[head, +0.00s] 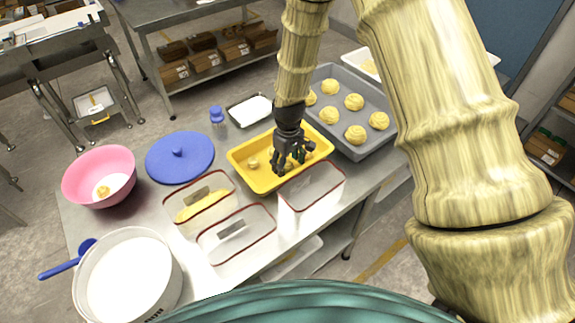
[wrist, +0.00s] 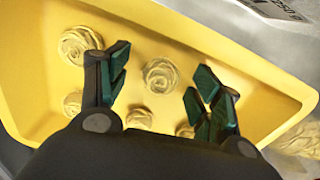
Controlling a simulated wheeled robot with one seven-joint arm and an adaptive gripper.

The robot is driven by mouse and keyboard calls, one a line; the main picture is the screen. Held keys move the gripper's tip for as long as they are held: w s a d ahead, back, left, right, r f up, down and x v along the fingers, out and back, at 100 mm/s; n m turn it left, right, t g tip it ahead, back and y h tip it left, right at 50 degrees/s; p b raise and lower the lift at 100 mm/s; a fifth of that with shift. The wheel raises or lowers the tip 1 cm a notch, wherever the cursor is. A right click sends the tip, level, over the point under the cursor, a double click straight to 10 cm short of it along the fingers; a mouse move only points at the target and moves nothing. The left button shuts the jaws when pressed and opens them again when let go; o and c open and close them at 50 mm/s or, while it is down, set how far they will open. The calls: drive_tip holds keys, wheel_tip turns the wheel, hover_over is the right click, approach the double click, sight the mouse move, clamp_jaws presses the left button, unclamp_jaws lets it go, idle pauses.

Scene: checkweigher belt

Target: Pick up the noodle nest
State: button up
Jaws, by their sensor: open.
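Several pale-yellow noodle nests lie in a yellow tray (head: 240,155) in the middle of the table. My gripper (head: 290,168) is over this tray with its fingers pointing down. In the wrist view my gripper (wrist: 160,90) is open, and one coiled noodle nest (wrist: 160,75) shows in the gap between the fingertips. I cannot tell how high the fingers are above it. Another nest (wrist: 79,43) lies to the upper left, partly behind the left finger. Smaller parts of nests show lower down, such as one nest (wrist: 139,118) near the gripper body.
A grey tray (head: 340,77) with several larger nests stands behind right. Clear red-rimmed containers (head: 236,235) stand in front of the yellow tray. A blue lid (head: 180,157), a pink bowl (head: 98,177) and a large white tub (head: 128,275) are to the left.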

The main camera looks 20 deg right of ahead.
drive_tip(key=shift+s, duration=0.1)
drive_tip(key=c, duration=0.9)
drive_tip(key=shift+r, duration=0.15)
